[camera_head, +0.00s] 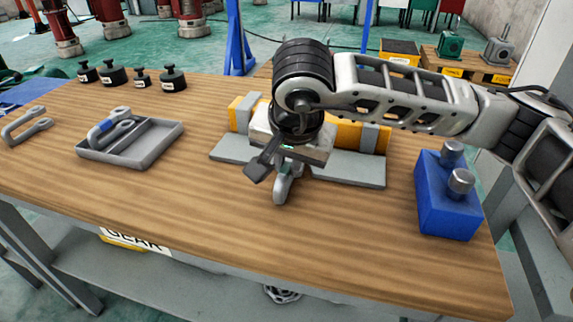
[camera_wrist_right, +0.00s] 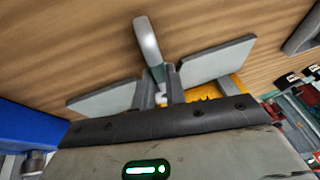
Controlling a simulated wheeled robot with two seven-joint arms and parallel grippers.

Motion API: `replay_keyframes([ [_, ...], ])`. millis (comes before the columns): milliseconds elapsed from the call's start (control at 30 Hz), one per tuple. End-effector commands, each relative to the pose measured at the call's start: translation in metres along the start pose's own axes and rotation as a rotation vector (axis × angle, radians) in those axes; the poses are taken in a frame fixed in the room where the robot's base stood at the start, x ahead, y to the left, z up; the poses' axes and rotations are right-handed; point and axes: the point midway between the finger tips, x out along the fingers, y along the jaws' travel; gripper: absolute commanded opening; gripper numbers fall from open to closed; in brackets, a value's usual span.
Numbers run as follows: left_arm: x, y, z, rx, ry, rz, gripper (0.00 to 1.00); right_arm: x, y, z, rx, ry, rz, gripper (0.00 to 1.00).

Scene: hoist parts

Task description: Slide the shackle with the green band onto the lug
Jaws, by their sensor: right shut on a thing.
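My right gripper (camera_head: 280,170) is shut on a grey shackle (camera_head: 283,188) and holds it over the middle of the table, in front of the yellow block. In the right wrist view the shackle (camera_wrist_right: 147,38) points away from the fingers (camera_wrist_right: 158,84), its rounded end outward. A small greenish patch shows on it near the fingertips; most of the band is hidden. The yellow block with grey straps (camera_head: 373,136) stands on a grey plate (camera_head: 355,170) behind the gripper. I cannot make out the lug; the gripper covers the middle of this fixture. My left gripper is not in view.
A grey tray (camera_head: 150,150) at the left holds a blue-banded shackle (camera_head: 103,130). Another shackle (camera_head: 25,126) lies at the far left. Several black weights (camera_head: 112,74) stand at the back left. A blue block (camera_head: 447,205) with two metal pins stands at the right. The front middle of the table is clear.

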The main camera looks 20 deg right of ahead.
Motion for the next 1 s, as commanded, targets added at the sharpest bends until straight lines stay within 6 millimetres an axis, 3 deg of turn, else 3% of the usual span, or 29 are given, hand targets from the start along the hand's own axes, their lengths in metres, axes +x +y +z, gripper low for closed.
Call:
replay_keyframes([
  [1000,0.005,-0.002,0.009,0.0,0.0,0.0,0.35,0.011,0.0,-0.029,0.002,0.001,-0.002,0.0],
])
